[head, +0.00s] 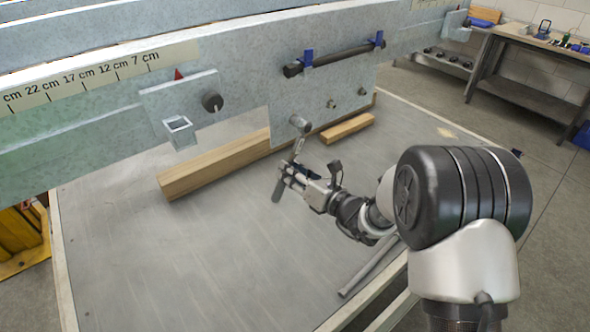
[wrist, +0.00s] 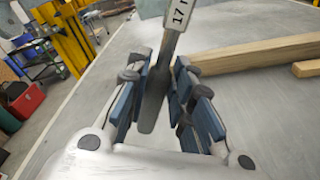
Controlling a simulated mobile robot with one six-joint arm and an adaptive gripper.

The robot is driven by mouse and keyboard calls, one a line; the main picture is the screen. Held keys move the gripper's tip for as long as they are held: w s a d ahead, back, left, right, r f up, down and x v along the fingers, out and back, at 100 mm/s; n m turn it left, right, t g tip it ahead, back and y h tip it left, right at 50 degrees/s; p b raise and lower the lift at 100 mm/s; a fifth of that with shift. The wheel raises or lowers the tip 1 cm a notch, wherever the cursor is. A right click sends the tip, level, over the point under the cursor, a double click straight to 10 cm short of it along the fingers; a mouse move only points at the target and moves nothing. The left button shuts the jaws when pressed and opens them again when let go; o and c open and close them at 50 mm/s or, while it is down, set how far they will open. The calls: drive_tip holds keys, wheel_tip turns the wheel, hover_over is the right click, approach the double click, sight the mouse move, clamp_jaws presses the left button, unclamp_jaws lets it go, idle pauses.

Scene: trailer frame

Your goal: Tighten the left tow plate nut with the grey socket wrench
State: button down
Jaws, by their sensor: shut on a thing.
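The grey socket wrench (head: 299,145) is in my gripper (head: 289,171), with its socket end up and its handle end below the fingers. In the wrist view the handle (wrist: 155,98) lies between the blue finger pads of my gripper (wrist: 162,90), and a "17" label shows near the top. The socket end is in front of the lower left part of the tow plate (head: 345,85). I cannot tell if it touches the plate or covers a nut. Two nuts show on the plate, one (head: 331,103) right of the socket and another (head: 361,91) farther right.
A dark bar (head: 335,57) hangs in blue clips above the nuts. Wooden blocks (head: 215,165) (head: 347,128) lie on the grey table (head: 230,230) under the beam. A grey bar (head: 372,268) lies near the table's edge.

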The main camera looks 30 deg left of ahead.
drive_tip(key=shift+r, duration=0.1)
drive_tip(key=shift+s+a+r+m+p, duration=0.3)
drive_tip(key=shift+s+r+m+p, duration=0.15)
drive_tip(key=shift+s+m+p, duration=0.35)
drive_tip(key=shift+s+a+r+m+p, duration=0.3)
drive_tip(key=shift+s+r+m+p, duration=0.3)
drive_tip(key=shift+m+p, duration=0.25)
